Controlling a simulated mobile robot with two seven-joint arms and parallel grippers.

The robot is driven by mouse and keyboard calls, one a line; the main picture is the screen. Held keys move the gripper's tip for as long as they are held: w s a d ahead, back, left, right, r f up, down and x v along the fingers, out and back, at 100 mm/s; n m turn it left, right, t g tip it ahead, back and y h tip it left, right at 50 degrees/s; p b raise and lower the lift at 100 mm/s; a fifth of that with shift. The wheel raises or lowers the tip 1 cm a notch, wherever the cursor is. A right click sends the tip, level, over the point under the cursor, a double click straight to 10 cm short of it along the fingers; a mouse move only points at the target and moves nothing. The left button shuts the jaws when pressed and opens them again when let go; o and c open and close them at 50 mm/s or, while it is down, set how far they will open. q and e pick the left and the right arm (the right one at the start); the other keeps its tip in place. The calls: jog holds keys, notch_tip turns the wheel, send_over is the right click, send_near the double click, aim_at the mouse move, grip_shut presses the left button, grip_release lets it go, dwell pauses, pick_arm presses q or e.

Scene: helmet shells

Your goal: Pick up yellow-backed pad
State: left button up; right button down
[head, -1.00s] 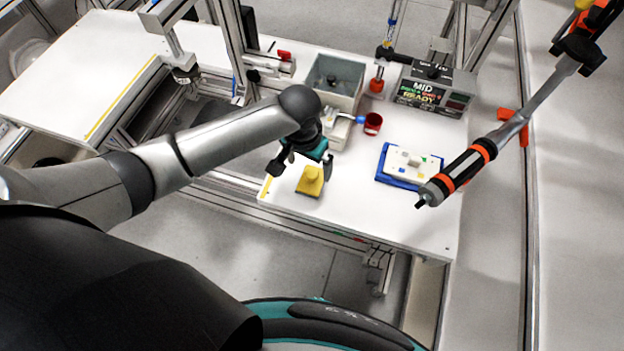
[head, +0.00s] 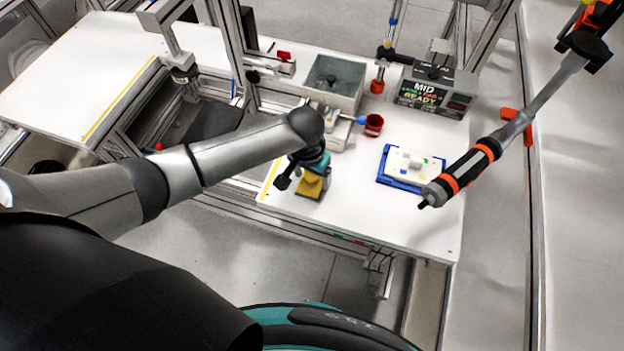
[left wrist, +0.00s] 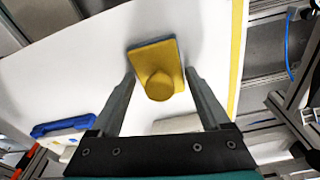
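The yellow-backed pad (head: 309,188) lies on the white table near its left front corner. In the left wrist view the pad (left wrist: 148,55) shows a yellow back with a round yellow knob and a thin grey edge beneath. My left gripper (head: 304,180) is just above the pad. In the left wrist view the left gripper (left wrist: 160,92) is open, with one finger on each side of the knob and a gap to both. My right gripper is not in view.
A hanging screwdriver tool (head: 465,172) is at the right. The table's front edge is close to the pad.

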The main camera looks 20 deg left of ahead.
pick_arm(q)
jog(key=c, duration=0.8)
jog(key=shift+r, duration=0.1)
jog(key=shift+c, duration=0.2)
notch_tip(320, 180, up, 20)
jog(key=p, duration=0.4)
